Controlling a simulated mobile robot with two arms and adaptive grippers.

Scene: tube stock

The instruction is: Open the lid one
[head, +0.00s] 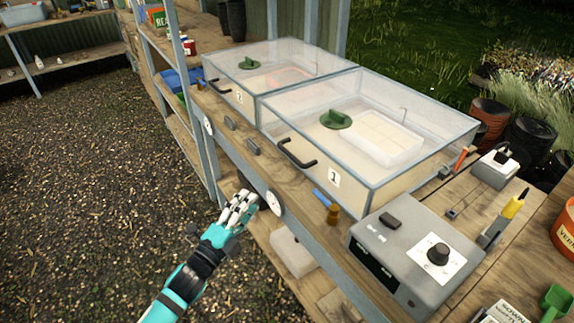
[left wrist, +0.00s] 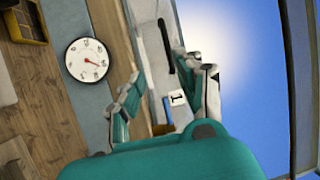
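Box one is a clear-lidded case with a grey frame. Its lid (head: 385,100) is shut, with a black handle (head: 298,155) at the front left and a white "1" label (head: 333,178) on the front. My left gripper (head: 242,206) is below and left of the handle, in front of the bench edge, apart from the box. In the left wrist view, its fingers (left wrist: 166,78) are spread with nothing between them. The handle (left wrist: 165,46) and label (left wrist: 177,97) show beyond them. My right gripper is in neither view.
A second lidded box (head: 270,75), labelled 2, stands beside box one. A round dial (head: 274,202) is on the bench's front edge near my left gripper. A grey control unit (head: 415,250) stands at the right. Gravel ground (head: 90,170) is clear at left.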

